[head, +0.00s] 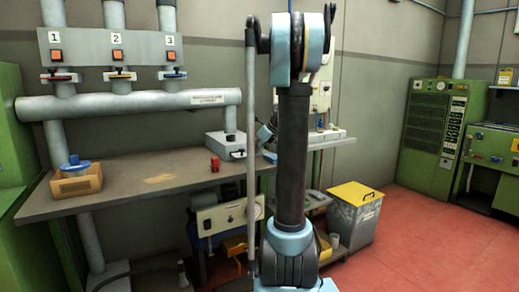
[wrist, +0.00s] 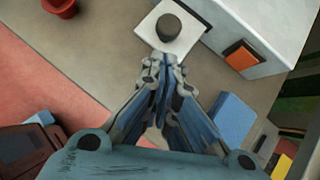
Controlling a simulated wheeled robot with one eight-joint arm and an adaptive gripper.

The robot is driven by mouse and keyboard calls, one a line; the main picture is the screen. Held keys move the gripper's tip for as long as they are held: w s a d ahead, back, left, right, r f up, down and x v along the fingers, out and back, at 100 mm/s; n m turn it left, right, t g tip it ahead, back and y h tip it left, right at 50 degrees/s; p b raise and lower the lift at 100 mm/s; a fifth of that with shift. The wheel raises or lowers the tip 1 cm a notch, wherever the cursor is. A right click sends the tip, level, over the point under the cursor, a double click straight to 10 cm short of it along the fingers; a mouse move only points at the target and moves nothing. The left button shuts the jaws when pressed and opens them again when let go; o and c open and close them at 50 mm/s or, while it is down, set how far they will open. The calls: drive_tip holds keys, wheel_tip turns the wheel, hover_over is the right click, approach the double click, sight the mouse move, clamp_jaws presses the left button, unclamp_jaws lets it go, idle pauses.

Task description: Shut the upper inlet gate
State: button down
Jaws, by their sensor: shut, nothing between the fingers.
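No part is labelled as the upper inlet gate, so I cannot tell which one it is. In the head view, three flat valve handles sit on the upright pipes below the numbered panel: a red one (head: 60,78), a yellow one (head: 120,76) and a blue one (head: 172,74). In the wrist view, a dark round knob (wrist: 170,27) stands on a pale square plate (wrist: 188,42), just beyond my fingertips. My gripper (wrist: 163,68) is shut and empty; contact with the plate cannot be told. My arm largely hides the gripper in the head view.
A grey box with an orange button (wrist: 240,55) lies right of the plate. A red cup (head: 214,164) and a wooden box (head: 78,181) stand on the workbench (head: 125,192). A bin with a yellow lid (head: 355,195) stands on the floor. Red floor at right is open.

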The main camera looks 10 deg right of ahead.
sight(247, 155)
drive_tip(key=shift+w+a+f, duration=0.15)
drive_tip(key=shift+w+a, duration=0.55)
drive_tip(key=shift+w+a, duration=0.3)
drive_tip(key=shift+w, duration=0.5)
drive_tip(key=shift+w+a, duration=0.25)
drive_tip(key=shift+w, duration=0.55)
